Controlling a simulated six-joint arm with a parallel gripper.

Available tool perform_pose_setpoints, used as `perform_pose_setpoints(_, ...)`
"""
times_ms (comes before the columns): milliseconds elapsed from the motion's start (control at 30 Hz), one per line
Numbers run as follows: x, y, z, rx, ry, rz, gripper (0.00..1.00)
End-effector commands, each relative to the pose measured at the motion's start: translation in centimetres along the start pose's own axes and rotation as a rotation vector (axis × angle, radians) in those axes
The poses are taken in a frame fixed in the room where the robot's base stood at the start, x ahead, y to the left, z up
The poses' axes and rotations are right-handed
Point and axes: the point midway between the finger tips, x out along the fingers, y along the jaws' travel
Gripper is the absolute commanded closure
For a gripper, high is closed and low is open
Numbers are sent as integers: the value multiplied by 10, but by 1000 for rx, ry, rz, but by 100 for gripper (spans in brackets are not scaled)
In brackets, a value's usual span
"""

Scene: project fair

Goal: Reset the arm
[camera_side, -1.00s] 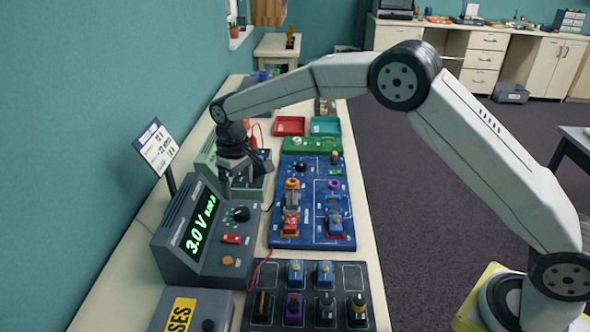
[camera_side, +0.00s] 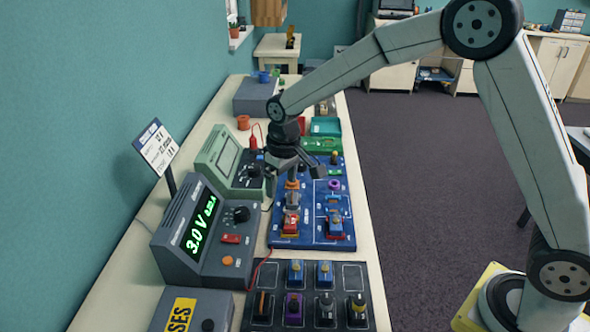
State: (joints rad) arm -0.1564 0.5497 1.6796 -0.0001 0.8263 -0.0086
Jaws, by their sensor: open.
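My gripper (camera_side: 296,172) is open and hangs above the back part of the blue circuit board (camera_side: 262,240). I see nothing between its fingers. The board carries several components, with a red switch (camera_side: 290,222) near its front left. My gripper hides part of the board's back left area. The grey power supply (camera_side: 178,243) stands left of the board and reads about 3.0 V in green digits. A light green meter (camera_side: 215,155) stands behind the supply, left of my gripper.
A black tray (camera_side: 340,275) with several components lies at the front. A teal tray (camera_side: 326,126) and a green block (camera_side: 322,145) lie behind the board. A sign (camera_side: 156,147) stands on a post at the left. A grey box (camera_side: 255,97) sits at the back. Open floor lies to the right.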

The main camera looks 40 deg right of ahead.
Motion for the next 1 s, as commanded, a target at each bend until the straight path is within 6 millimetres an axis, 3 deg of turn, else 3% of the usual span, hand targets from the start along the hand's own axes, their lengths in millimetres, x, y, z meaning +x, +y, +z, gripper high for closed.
perform_pose_setpoints(400,-8,29,92,78,67,9,10)
perform_pose_setpoints(800,-4,41,187,145,127,21,10)
perform_pose_setpoints(1000,-1,42,213,161,143,25,10)
